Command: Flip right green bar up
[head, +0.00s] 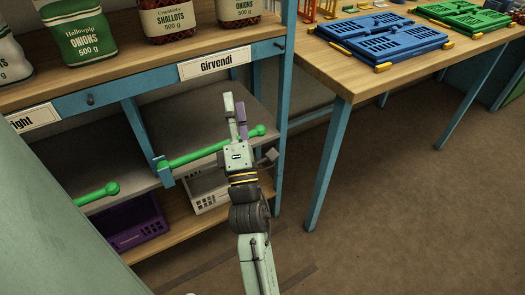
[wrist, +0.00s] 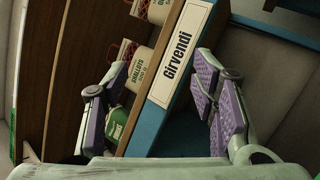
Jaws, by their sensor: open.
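The right green bar (head: 195,155) crosses the front of the shelf bay under the Girvendi label in the head view. It slopes slightly up to the right, from a blue bracket (head: 163,172) to a round knob (head: 260,131). My gripper (head: 236,108) is open in front of the bar's right part and hides some of it. In the wrist view its purple-padded fingers (wrist: 160,75) stand apart, with the Girvendi label beyond them. A green piece (wrist: 258,153) shows at the lower right there; I cannot tell whether it is the bar. Contact with the bar cannot be told.
Another green bar (head: 97,195) lies at left. The Girvendi label (head: 216,63) is on the blue rail above, with sacks (head: 90,33) on the top shelf. Below are a white crate (head: 208,195) and a purple crate (head: 137,222). A table (head: 340,75) with folded crates stands at right.

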